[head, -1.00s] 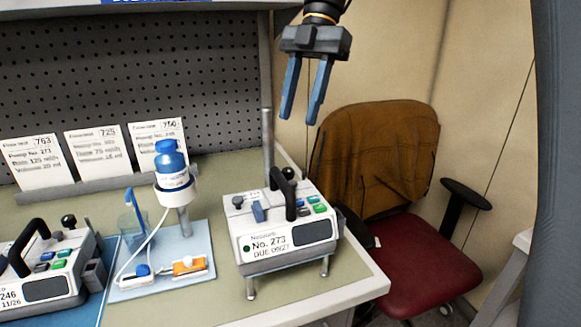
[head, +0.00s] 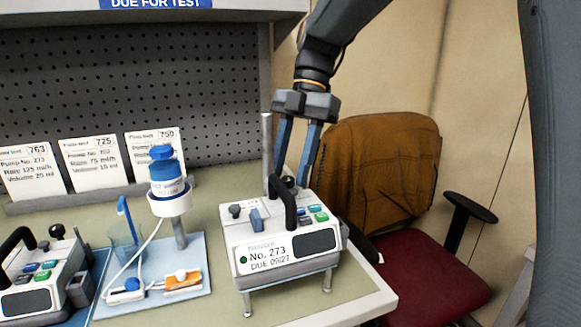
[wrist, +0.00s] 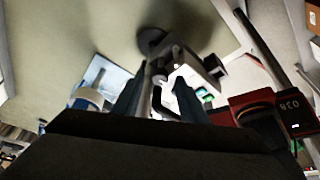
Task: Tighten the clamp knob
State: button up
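The pump No. 273 (head: 283,245) stands on short legs at the bench's right end, beside a grey upright pole (head: 267,140). A small dark knob (head: 288,181), apparently the clamp knob, shows behind its black carry handle (head: 291,206). My gripper (head: 289,183) points down behind the pump with its blue fingers apart; the pump's back and handle partly hide the fingertips.
A blue-capped bottle (head: 164,172) in a white holder stands left of the pump on a light blue tray (head: 196,238). Another pump (head: 40,275) is at far left. A maroon chair (head: 420,250) with a brown jacket stands right of the bench.

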jog(key=shift+f, duration=0.2)
grip_shut()
